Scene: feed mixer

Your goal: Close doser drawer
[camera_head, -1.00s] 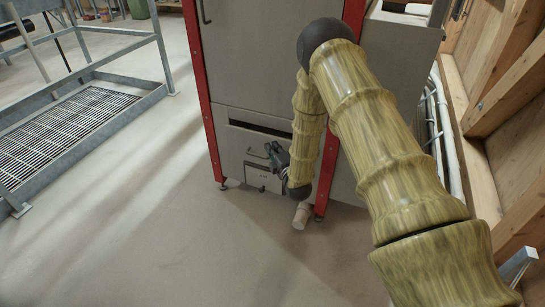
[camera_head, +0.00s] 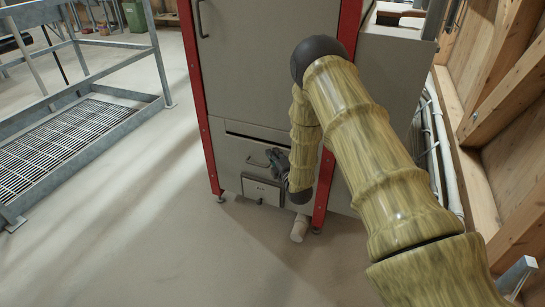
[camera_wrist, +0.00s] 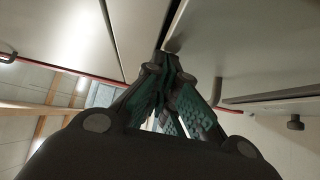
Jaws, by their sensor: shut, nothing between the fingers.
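The doser drawer (camera_head: 238,150) is the grey front low on the machine, with a small dark handle (camera_head: 256,164). A thin dark line shows along its top edge in the head view; I cannot tell whether it sits fully flush. My gripper (camera_head: 271,156) is at the right part of the drawer front, beside the handle. In the wrist view my gripper (camera_wrist: 168,58) has its fingertips together and empty, at or very near a grey panel. Contact is hard to tell. My arm hides the drawer's right end.
The grey machine body (camera_head: 245,65) stands between red posts (camera_head: 201,110). Below the drawer are a small labelled box (camera_head: 262,191) and a pipe end (camera_head: 299,229). A metal grating frame (camera_head: 60,150) stands left, timber wall (camera_head: 510,100) right. The floor in front is clear.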

